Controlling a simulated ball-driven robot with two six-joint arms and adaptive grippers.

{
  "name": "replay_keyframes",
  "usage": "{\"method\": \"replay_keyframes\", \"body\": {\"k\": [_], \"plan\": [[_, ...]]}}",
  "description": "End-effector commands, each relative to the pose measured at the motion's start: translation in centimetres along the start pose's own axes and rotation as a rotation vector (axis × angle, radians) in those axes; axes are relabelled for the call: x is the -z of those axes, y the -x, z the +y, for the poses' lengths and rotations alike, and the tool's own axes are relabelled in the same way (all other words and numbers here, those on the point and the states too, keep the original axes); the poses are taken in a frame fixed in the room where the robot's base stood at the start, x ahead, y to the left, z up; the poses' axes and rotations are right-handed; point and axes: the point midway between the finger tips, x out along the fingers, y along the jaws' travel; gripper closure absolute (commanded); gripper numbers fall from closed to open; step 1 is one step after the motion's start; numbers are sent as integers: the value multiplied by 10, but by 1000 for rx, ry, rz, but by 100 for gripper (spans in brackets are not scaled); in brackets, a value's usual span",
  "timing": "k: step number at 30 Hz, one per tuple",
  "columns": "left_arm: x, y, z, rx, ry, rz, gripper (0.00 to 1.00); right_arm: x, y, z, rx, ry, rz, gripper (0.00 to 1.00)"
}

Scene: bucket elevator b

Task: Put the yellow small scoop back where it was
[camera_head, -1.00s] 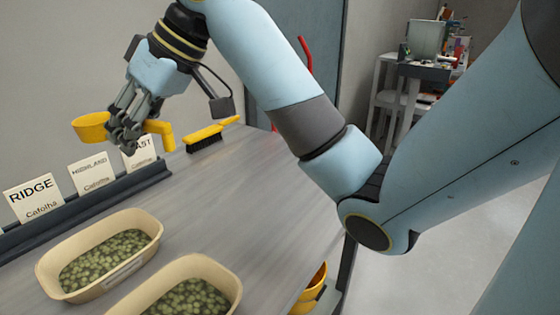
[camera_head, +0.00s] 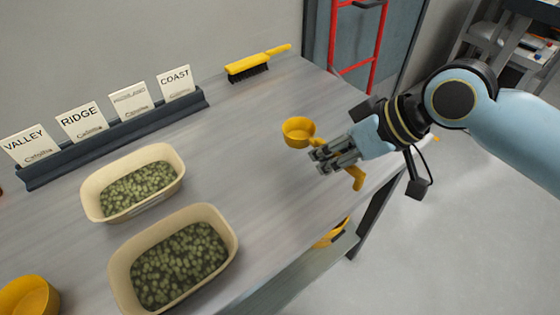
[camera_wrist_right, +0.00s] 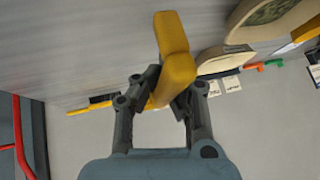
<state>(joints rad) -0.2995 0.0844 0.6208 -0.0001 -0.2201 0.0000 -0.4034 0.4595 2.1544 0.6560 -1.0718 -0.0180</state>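The yellow small scoop (camera_head: 298,132) shows in the head view at the right part of the table, with its round cup to the left and its handle end to the lower right. My right gripper (camera_head: 322,160) is shut on its handle; the fingers hide the middle of it. In the right wrist view the yellow scoop (camera_wrist_right: 176,65) sits between the two fingers (camera_wrist_right: 163,100). I cannot tell how far above the table it is held. My left gripper is not in view.
Two cream tubs (camera_head: 176,163) (camera_head: 226,226) of green pieces stand on the grey table (camera_head: 270,200). A card rack (camera_head: 110,142) with label cards and a yellow-handled brush (camera_head: 247,67) are behind. A larger yellow container (camera_head: 28,297) stands lower left. Another yellow object (camera_head: 333,232) hangs below the table's edge.

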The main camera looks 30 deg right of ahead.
Motion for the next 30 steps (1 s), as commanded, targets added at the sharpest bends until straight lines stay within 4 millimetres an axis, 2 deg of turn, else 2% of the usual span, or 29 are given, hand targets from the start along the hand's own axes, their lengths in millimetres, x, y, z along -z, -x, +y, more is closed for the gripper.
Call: {"method": "replay_keyframes", "body": {"k": [9,12,17,25,30], "plan": [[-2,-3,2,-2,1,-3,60,37,-80,8,5,-6,4,100],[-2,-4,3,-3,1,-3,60,44,-100,10,4,-4,2,100],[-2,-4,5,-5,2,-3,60,50,-115,12,4,-2,1,100],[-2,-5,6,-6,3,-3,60,30,-143,20,3,-2,-2,100],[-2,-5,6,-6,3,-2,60,27,-147,22,2,-1,1,100]]}}
